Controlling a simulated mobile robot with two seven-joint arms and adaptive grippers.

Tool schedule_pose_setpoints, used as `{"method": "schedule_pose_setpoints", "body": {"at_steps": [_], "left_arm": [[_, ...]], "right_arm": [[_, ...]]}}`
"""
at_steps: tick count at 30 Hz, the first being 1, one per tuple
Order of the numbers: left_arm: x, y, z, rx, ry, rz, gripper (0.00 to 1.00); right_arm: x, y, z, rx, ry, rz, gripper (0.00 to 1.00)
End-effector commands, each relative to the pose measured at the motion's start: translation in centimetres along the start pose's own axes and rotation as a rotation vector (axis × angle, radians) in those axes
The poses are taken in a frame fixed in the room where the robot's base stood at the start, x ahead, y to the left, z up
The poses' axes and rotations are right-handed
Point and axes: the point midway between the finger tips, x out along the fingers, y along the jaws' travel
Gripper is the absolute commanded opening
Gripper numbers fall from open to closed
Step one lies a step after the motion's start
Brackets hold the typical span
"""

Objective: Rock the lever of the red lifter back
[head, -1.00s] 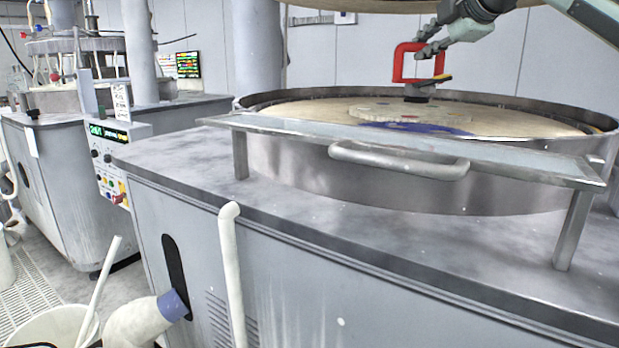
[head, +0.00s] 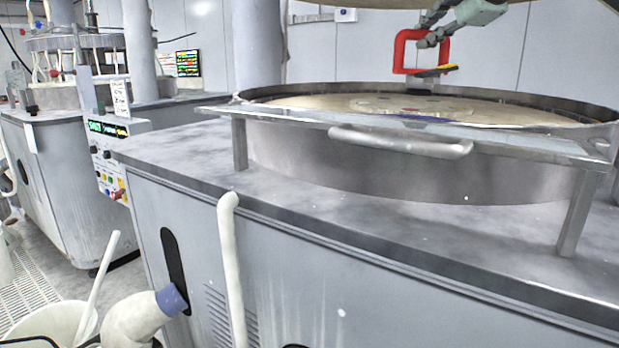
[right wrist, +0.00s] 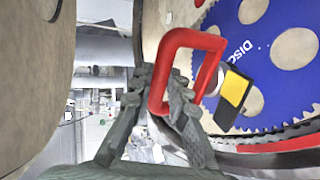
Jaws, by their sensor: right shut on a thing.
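The red lifter (head: 398,52) is a red loop handle with a black and yellow lever (head: 445,69) low on its right. It stands over the round platen (head: 310,102). A dark part shows below the handle in the head view. In the right wrist view the red handle (right wrist: 160,62) and the yellow-and-black lever (right wrist: 234,90) are in front of a blue toothed disc (right wrist: 283,80). My right gripper (head: 428,40) is shut on the red handle, and its fingers also show in the right wrist view (right wrist: 160,92). Whether the lifter's underside touches the disc is hidden. My left gripper is out of view.
A metal rim (head: 400,170) surrounds the platen. A flat bar with a handle (head: 400,142) crosses in front of it. A large round plate (right wrist: 30,80) is close on the left in the wrist view. A control panel (head: 105,155) stands at left.

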Motion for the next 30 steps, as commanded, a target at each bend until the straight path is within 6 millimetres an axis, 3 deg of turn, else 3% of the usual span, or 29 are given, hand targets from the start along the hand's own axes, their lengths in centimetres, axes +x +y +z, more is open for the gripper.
{"method": "schedule_pose_setpoints", "body": {"at_steps": [30], "left_arm": [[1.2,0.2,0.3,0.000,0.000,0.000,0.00]], "right_arm": [[-4.6,-1.3,-2.5,0.001,0.002,0.011,0.00]]}}
